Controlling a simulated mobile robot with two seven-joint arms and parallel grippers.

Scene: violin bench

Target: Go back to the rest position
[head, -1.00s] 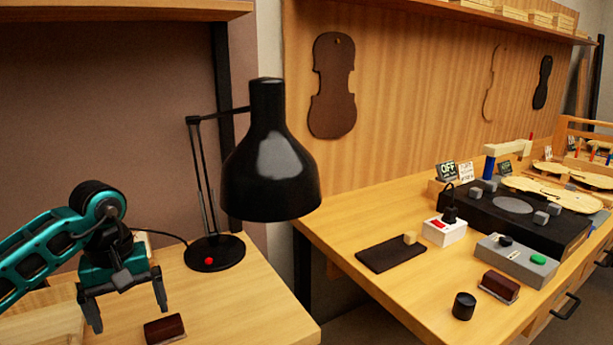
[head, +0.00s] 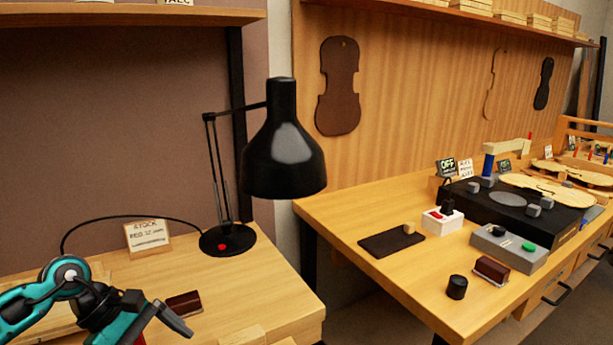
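My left gripper (head: 165,325), on a teal and black arm, is at the lower left of the head view. One grey finger shows, pointing right; the rest is cut off by the bottom edge, so its opening is unclear. A dark red-brown block (head: 184,303) lies on the left bench (head: 275,285), just beyond the finger. My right gripper is not in view.
A black desk lamp (head: 284,160) stands on the left bench beside a stock card (head: 147,236). Across a gap, the right bench (head: 345,215) holds a dark mat (head: 385,243), a white switch box (head: 442,221), a grey control box (head: 508,247) and a black cylinder (head: 457,287).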

